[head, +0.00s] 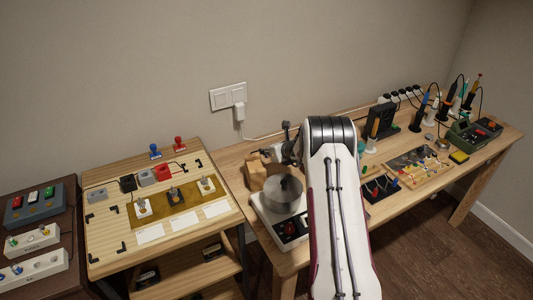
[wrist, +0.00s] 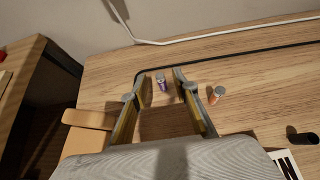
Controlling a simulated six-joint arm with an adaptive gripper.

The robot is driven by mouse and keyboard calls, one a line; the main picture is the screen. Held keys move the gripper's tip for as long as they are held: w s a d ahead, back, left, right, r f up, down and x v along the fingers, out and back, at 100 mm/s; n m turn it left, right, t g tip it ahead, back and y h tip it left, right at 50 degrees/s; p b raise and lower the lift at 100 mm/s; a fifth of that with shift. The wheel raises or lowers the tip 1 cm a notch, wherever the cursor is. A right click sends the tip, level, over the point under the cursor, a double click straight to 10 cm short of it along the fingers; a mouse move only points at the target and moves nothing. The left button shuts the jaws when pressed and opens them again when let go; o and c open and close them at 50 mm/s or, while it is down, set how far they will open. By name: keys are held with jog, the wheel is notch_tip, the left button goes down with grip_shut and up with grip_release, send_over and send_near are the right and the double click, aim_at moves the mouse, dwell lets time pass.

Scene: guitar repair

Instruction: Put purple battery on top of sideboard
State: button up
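The purple battery (wrist: 161,83) stands on the light wood bench top in the wrist view, between the tips of my open gripper (wrist: 160,76). A gap shows between the battery and each finger. In the head view my arm hides the battery, and the fingers cannot be made out. A dark brown cabinet (head: 72,262) at the far left of the head view may be the sideboard; I cannot tell for sure.
An orange battery (wrist: 214,97) stands right of the fingers. A wooden block (wrist: 88,120) is at their left. A metal cylinder (head: 284,191) sits on a white device (head: 262,216). A light wood workbench (head: 110,180) with switches lies between the brown cabinet and the bench. A white cable (wrist: 200,35) runs behind.

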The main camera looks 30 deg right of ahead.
jog(key=shift+x, duration=1.5)
grip_shut()
